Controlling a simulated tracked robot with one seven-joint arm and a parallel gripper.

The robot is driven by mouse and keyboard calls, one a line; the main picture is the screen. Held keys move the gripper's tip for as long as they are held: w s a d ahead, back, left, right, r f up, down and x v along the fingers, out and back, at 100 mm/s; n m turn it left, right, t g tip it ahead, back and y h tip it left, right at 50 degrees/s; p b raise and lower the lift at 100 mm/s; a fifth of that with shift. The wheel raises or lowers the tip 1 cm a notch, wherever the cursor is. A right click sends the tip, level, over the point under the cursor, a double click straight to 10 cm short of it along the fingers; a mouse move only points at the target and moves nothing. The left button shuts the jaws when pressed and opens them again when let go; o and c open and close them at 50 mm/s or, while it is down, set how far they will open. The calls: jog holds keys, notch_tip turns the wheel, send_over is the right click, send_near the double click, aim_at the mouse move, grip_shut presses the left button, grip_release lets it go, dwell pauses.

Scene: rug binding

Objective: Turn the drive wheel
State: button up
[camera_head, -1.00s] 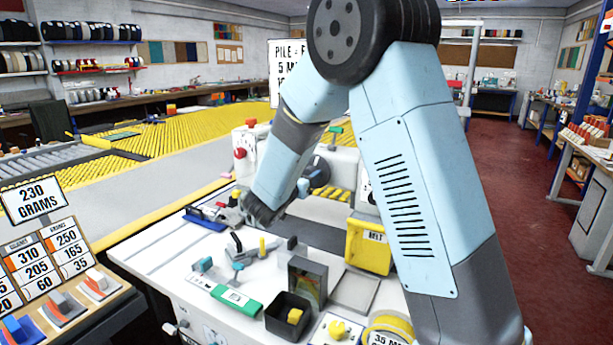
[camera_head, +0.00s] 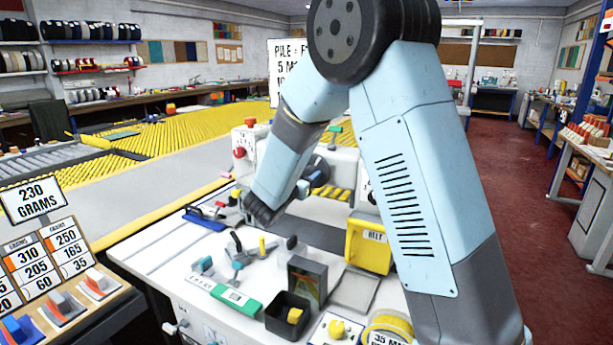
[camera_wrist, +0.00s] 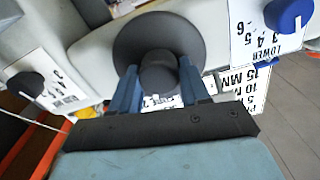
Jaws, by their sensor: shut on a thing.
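The drive wheel is a dark grey round disc (camera_wrist: 158,32) with a raised round hub in the wrist view. It sits on the side of a pale machine body. My gripper (camera_wrist: 158,70) has its two blue fingers on either side of the hub, shut on it. The disc's lower part is hidden behind the hub and fingers. In the head view the dark wheel (camera_head: 319,170) shows partly beside my forearm, against the white machine. My forearm hides most of my gripper there.
A blue knob (camera_wrist: 288,14) and a dark knob (camera_wrist: 25,84) with number plates flank the wheel. On the white bench stand a yellow belt bin (camera_head: 368,246), a dark open box (camera_head: 288,316), a green-handled tool (camera_head: 236,298) and a blue tool (camera_head: 204,219).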

jog(key=m, duration=0.6)
jog(key=shift+d, duration=0.1)
dwell(0.5)
jog(key=o, duration=1)
jog(key=shift+s, duration=0.15)
jog(key=v, duration=1.3)
jog(key=shift+s+a+f, duration=0.15)
jog(key=shift+s+a, duration=0.05)
jog(key=shift+a, duration=0.05)
jog(key=shift+w, duration=0.1)
